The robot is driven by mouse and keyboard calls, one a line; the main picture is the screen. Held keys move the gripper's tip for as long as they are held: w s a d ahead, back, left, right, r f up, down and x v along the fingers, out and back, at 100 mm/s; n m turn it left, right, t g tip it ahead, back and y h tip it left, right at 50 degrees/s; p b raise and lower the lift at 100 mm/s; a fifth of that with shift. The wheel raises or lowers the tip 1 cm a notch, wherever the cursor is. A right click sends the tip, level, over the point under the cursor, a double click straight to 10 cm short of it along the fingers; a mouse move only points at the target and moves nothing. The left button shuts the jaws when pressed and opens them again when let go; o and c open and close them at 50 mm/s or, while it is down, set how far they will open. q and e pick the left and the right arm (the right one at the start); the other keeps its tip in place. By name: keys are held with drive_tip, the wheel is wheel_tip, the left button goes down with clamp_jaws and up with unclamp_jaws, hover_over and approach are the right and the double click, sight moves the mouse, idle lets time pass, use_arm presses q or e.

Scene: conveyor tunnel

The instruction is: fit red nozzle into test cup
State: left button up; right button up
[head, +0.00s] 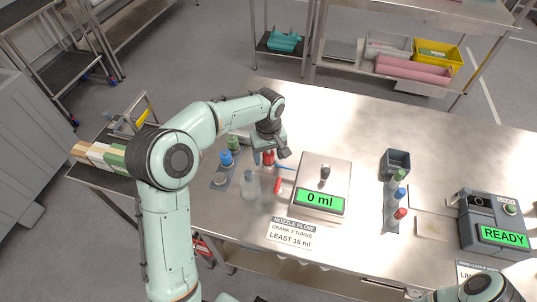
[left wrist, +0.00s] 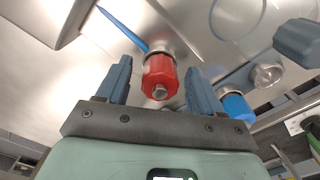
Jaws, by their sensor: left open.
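The red nozzle (head: 268,159) stands at the right end of the group left of the scale. In the left wrist view the red nozzle (left wrist: 160,77) lies between the two blue fingers of my left gripper (left wrist: 158,68), with a visible gap on each side. My left gripper (head: 270,153) is open and points down over it in the head view. A clear cup-like vessel (head: 251,186) stands in front of the nozzles; I cannot tell for sure that it is the test cup. My right gripper is out of view.
A blue nozzle (head: 226,158) and a green one (head: 233,142) stand close to my left gripper. The scale (head: 321,200) reads 0 ml. A rack (head: 392,213) holds more coloured nozzles, and a machine (head: 493,222) reads READY. The table's back middle is clear.

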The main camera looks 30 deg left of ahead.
use_arm(q)
wheel_tip(320, 180, up, 13)
drive_tip(key=p, duration=0.1)
drive_tip(key=shift+p, duration=0.35)
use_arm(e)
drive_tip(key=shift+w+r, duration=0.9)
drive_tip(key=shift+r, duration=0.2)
